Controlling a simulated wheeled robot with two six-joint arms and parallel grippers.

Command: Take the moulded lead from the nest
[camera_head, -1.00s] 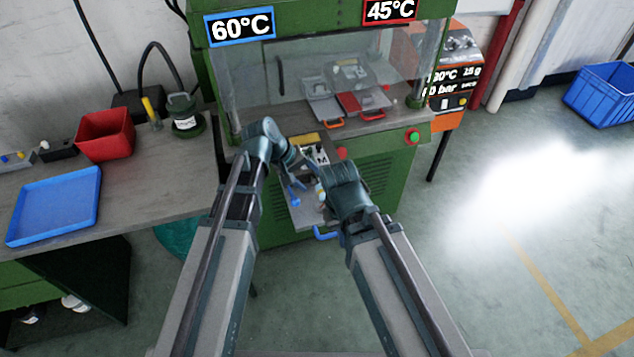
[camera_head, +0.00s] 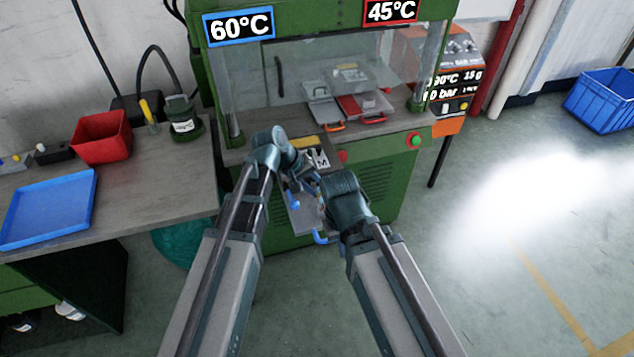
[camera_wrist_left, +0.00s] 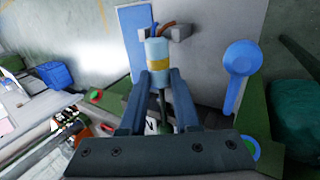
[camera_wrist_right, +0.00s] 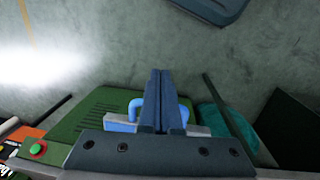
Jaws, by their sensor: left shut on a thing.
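A dark stem shows below the body. The nest plate (camera_head: 303,217) sticks out from the green press, with a blue handle (camera_head: 325,238); my arms partly cover it. In the left wrist view the lead overlaps the grey plate, and I cannot tell how far clear it is. My right gripper (camera_wrist_right: 160,75) is shut and empty, above a blue handle (camera_wrist_right: 135,108).
The green press (camera_head: 370,185) holds two moulds, with an orange-handled one (camera_head: 335,127). A blue tray (camera_head: 48,208) and red bin (camera_head: 101,138) stand on the left bench. A blue crate (camera_head: 600,98) is on the floor at right.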

